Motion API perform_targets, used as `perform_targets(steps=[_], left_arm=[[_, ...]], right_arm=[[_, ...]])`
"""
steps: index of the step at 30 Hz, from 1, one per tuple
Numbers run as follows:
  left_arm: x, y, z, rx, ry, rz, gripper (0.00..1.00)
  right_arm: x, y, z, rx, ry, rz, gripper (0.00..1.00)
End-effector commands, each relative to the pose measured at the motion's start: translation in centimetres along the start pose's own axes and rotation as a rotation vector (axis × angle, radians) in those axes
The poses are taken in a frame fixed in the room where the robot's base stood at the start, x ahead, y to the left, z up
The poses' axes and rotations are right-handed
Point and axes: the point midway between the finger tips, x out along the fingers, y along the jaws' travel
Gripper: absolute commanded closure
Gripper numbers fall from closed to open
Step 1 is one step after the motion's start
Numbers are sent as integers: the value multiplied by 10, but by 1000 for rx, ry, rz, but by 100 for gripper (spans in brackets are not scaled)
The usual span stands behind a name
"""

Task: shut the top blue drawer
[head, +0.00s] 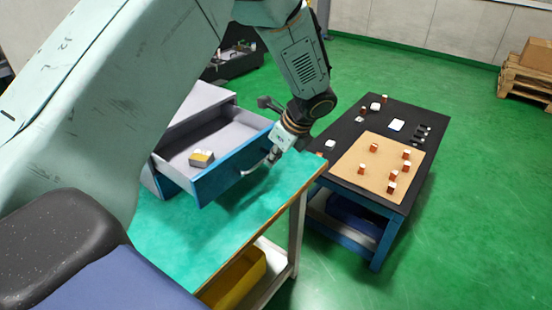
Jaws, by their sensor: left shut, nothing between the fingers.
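The top blue drawer (235,170) stands open from a grey cabinet (203,98) on the green-topped bench. A small box with yellow and white parts (201,158) lies inside it. My left gripper (271,160) is shut and empty, pointing down at the drawer's front near its handle (255,167). I cannot tell whether the fingertips touch the handle or front. My right gripper is not in view.
The green bench top (240,212) is clear in front of the drawer. A yellow bin (235,278) sits below. A black-topped table (330,165) with a tan board (350,165) and several small copper-coloured pieces stands to the right. A pallet with a box (530,75) is far right.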

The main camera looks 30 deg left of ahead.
Motion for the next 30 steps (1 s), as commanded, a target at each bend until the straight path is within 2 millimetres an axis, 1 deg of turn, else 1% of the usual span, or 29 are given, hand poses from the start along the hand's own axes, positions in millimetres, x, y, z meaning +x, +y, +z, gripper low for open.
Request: perform_targets(steps=[5, 15, 18, 24, 30], left_arm=[[11, 0, 27, -5, 2, 3, 100], [46, 0, 102, -7, 0, 2, 100], [56, 0, 121, -6, -1, 2, 100], [71, 0, 151, -3, -2, 1, 100], [80, 1, 168, -3, -2, 0, 100]], right_arm=[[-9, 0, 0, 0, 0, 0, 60], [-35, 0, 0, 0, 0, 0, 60], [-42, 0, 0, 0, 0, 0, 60], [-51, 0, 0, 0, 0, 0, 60], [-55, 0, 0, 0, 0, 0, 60]])
